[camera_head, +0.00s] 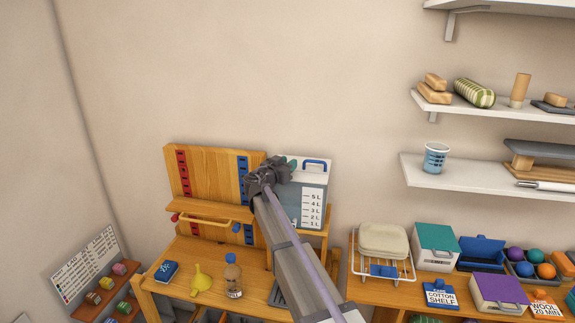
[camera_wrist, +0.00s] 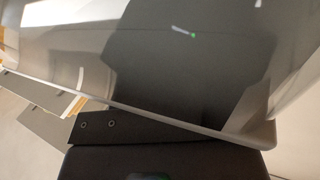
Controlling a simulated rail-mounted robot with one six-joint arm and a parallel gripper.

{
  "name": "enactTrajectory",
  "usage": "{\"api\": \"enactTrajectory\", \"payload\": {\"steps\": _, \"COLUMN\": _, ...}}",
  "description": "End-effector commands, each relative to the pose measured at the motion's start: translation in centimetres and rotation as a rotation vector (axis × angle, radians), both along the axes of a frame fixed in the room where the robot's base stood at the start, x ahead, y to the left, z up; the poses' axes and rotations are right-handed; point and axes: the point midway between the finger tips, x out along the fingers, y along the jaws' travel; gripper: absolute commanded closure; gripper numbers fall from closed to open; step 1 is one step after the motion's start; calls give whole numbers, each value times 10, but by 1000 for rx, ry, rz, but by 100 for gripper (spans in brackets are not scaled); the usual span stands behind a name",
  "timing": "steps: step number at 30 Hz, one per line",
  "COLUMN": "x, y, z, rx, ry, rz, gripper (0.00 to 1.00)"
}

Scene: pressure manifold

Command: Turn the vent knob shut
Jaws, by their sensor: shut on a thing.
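The grey tank (camera_head: 312,178) stands at the right of the wooden bench, with a white litre scale on its front and a blue handle (camera_head: 316,163) on top. My gripper (camera_head: 280,165) is at the tank's upper left corner, shut. A small teal part (camera_head: 292,162) shows right at its fingers; I take it for the vent knob, mostly hidden by my gripper. The knob's angle cannot be read. In the wrist view, a large grey reflective surface (camera_wrist: 120,60) fills most of the picture, and the knob cannot be made out there.
Left of the tank is a wooden back panel (camera_head: 208,165) with red and blue strips. A dish rack (camera_head: 382,255) and boxes stand at the right. Wall shelves (camera_head: 480,185) are at upper right.

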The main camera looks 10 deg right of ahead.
Motion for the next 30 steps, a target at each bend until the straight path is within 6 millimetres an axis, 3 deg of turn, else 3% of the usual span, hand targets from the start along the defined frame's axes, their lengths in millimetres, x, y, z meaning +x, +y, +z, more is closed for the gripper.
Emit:
{"api": "enactTrajectory", "payload": {"steps": 11, "x": 0, "y": 1, "z": 0, "rx": 0, "ry": -2, "rz": 170, "gripper": 90}}
{"api": "enactTrajectory", "payload": {"steps": 30, "x": 5, "y": 10, "z": 0, "rx": -1, "ry": -1, "rz": 733, "gripper": 90}}
